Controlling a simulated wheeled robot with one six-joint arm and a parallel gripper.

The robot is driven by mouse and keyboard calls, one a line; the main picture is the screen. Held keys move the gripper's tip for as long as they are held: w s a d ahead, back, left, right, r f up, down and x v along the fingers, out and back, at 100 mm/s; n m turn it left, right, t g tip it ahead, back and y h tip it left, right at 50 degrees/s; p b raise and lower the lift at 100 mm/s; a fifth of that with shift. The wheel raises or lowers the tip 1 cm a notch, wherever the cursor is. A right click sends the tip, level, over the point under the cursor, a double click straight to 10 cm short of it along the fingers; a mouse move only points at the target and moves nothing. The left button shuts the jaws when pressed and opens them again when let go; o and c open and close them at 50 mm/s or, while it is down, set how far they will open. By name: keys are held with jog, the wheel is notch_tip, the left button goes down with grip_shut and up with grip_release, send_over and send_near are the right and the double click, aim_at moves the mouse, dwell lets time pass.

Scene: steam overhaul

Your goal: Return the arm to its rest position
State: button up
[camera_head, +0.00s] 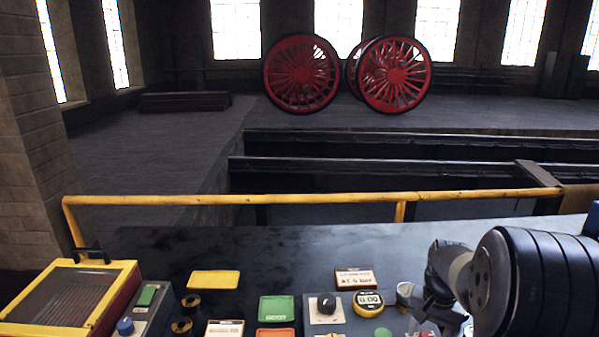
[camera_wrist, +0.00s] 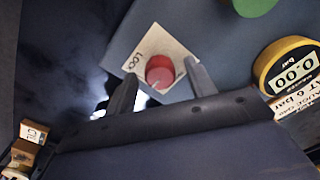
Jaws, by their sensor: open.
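My gripper (camera_wrist: 160,74) is open in the wrist view, with one finger on each side of a red knob or button (camera_wrist: 159,71). The red piece sits on a white plate (camera_wrist: 150,45) with partly readable lettering. I cannot tell whether the fingers touch it; nothing looks gripped. In the head view my dark arm (camera_head: 535,285) reaches in from the right and bends down over the bench's front right part, hiding most of the gripper.
A yellow gauge (camera_head: 369,301) reads 0.00 beside a black knob (camera_head: 326,303) and a sign (camera_head: 355,278). A green tray (camera_head: 276,309), yellow tray (camera_head: 214,280) and yellow-rimmed box (camera_head: 125,280) lie further left. A yellow rail (camera_head: 300,198) runs behind the bench.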

jog(key=n, duration=0.3)
jog(key=shift+n+b, duration=0.35)
jog(key=shift+n, duration=0.05)
jog(key=n+b, duration=0.1)
jog(key=n, duration=0.3)
jog(key=shift+r+n, duration=0.1)
jog(key=shift+n, duration=0.3)
jog(key=shift+r, duration=0.95)
